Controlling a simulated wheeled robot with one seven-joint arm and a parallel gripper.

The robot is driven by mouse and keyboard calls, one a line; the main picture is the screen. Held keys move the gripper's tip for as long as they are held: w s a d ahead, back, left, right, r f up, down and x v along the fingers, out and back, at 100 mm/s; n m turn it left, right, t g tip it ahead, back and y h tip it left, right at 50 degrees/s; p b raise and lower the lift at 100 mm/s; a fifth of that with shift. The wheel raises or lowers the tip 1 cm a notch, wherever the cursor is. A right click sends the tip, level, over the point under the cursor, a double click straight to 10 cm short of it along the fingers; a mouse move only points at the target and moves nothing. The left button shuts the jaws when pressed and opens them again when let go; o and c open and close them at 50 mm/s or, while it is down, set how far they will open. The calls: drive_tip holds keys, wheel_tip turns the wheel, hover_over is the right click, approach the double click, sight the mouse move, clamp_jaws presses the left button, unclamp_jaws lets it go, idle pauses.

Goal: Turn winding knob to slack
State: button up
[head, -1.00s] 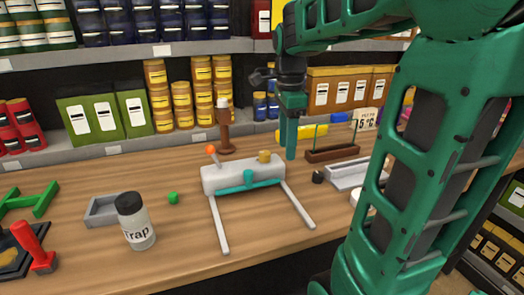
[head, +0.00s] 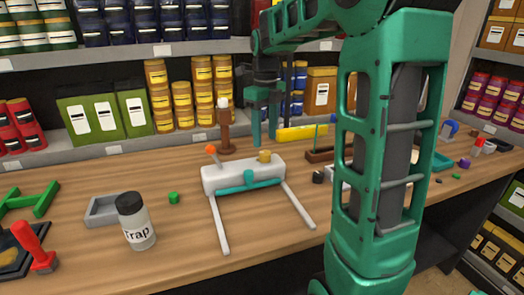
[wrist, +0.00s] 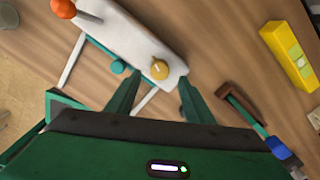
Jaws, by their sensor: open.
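The winding knob is a small yellow-gold knob (head: 264,156) on top of the right part of a white pump body (head: 222,176). It also shows in the wrist view (wrist: 159,69), with a raised ridge across it. The pump has a teal bar (head: 249,181), two white rods towards the front and an orange-tipped lever (head: 211,149). My gripper (head: 264,140) is open and empty, pointing down above and behind the knob. In the wrist view, its two teal fingers (wrist: 156,94) point towards the knob, which lies between and beyond their tips. I see no contact.
A brown post with a white top (head: 225,125) stands behind the pump, left of my gripper. A yellow block (head: 300,133) lies to the right. The bench front is mostly clear.

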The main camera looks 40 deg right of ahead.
sight(265, 152)
drive_tip(key=shift+f, duration=2.8)
drive_tip(key=c, duration=1.1)
drive_tip(key=shift+o, duration=0.2)
drive_tip(key=shift+n, duration=0.3)
